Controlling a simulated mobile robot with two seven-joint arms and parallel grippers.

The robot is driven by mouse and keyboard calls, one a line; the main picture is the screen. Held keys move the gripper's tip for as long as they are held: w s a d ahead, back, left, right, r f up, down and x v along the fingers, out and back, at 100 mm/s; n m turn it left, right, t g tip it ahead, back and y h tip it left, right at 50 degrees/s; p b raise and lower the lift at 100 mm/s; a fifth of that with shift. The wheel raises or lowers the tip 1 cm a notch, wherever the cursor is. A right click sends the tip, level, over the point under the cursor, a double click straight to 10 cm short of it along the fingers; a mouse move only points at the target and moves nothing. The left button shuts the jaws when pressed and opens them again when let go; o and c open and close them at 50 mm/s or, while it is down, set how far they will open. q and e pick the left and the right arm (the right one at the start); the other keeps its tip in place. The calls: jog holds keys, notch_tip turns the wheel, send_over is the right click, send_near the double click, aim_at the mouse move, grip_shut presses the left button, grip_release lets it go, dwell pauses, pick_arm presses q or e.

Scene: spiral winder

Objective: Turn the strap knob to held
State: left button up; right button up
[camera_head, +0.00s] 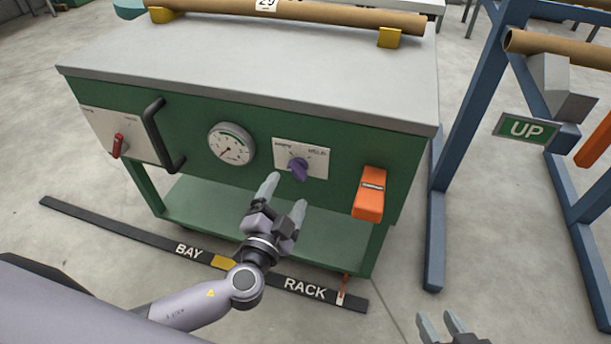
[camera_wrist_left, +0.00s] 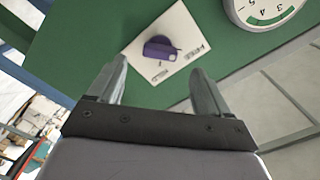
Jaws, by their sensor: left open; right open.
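The strap knob is a purple knob (camera_head: 298,168) on a white plate (camera_head: 316,157) on the green front of the cart. In the left wrist view the purple knob (camera_wrist_left: 160,49) is ahead of the fingertips, on its white plate (camera_wrist_left: 184,30); the printed words are too small to read. My left gripper (camera_head: 284,194) is open and empty, just below and in front of the knob, apart from it. It also shows open in the left wrist view (camera_wrist_left: 160,82). My right gripper (camera_head: 438,322) is open at the bottom edge of the head view.
Left of the knob are a round gauge (camera_head: 231,144), a black handle (camera_head: 160,135) and a red switch (camera_head: 118,146). An orange box (camera_head: 369,194) is at the right. A blue rack (camera_head: 470,110) with an UP sign (camera_head: 526,128) stands further right.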

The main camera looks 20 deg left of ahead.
aim_at(295, 175)
pick_arm(q)
jog(key=shift+w+d, duration=0.1)
jog(key=shift+w, duration=3.4)
jog(key=c, duration=1)
